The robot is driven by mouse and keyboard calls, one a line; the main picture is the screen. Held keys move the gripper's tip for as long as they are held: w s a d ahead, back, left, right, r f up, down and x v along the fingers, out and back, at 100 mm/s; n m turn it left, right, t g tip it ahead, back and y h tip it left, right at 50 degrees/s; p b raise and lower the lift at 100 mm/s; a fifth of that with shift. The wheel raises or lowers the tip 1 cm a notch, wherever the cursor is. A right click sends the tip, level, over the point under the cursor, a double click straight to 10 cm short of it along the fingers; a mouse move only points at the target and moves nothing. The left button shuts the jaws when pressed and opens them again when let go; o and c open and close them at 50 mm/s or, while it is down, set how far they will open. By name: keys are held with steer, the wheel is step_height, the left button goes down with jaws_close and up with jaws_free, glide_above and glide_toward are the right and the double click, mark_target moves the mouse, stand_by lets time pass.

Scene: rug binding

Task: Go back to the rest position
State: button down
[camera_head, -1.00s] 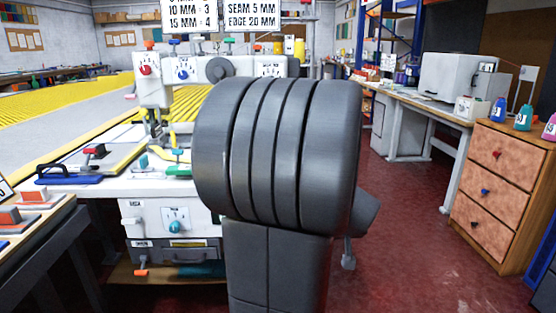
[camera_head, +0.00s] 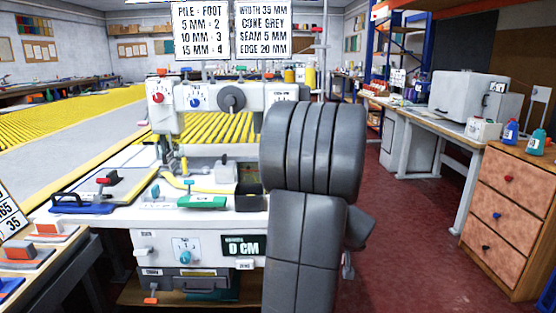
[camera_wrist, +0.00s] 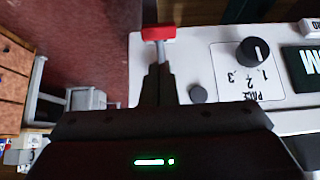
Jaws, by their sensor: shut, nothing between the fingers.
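My gripper (camera_wrist: 158,88) shows in the wrist view with its dark fingers together and nothing between them. A red-ended lever (camera_wrist: 158,33) shows just beyond the fingertips in the picture; I cannot tell the gap between them. A black knob (camera_wrist: 252,50) on a white panel numbered 1, 2, 3 is to the right of the fingers. In the head view my thick grey arm stands in front of the right part of the white binding machine (camera_head: 215,222) and hides my gripper.
A wooden drawer unit (camera_head: 508,215) with bottles on top stands at the right. A long bench (camera_head: 425,105) runs behind it. Red floor (camera_head: 415,235) is clear between my arm and the drawers.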

steer(key=shift+w+r+g+p, duration=0.2)
steer(key=shift+r+g+p, duration=0.2)
steer(key=shift+p, duration=0.6)
steer(key=shift+p, duration=0.3)
steer(key=shift+f+b, duration=0.2)
steer(key=shift+b, duration=0.15)
